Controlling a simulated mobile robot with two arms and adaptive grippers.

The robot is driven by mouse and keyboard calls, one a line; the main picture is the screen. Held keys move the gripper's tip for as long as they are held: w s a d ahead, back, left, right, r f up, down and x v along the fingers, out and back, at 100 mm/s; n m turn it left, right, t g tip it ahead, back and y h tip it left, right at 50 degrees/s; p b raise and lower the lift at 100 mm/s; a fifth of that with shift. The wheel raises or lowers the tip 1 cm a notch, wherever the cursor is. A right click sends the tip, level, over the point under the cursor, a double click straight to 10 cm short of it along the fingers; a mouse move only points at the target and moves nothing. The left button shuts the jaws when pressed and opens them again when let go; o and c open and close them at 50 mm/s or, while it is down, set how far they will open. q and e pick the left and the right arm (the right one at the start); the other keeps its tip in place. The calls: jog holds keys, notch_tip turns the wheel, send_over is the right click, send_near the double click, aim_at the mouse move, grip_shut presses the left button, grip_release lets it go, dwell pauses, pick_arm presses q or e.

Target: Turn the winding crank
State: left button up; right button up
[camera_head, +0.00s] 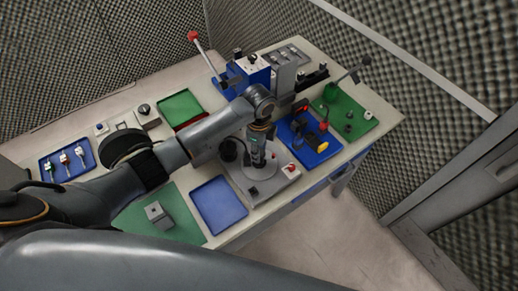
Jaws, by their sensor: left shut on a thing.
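A grey winding unit with a round plate (262,194) stands at the front edge of the bench, and a red button shows on its right side. My left arm reaches across from the left, and my left gripper (256,164) points down over the round plate. It is shut on a small part of the unit, which I take to be the crank handle. The fingers mostly hide the crank, so its angle cannot be made out. My right gripper is not in view.
A blue machine with a red-knobbed lever (193,37) stands behind. A green board (350,128) is at the right end.

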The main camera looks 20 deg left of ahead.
pick_arm(q)
jog(key=shift+f+m, duration=0.1)
jog(key=shift+m, duration=4.3)
jog(key=shift+m+b, duration=0.35)
jog(key=shift+m, duration=1.55)
jog(key=shift+s+m+b, duration=0.1)
jog(key=shift+m+b, duration=0.35)
jog(key=shift+m, duration=1.45)
jog(key=shift+m, duration=0.3)
jog(key=o, duration=1.2)
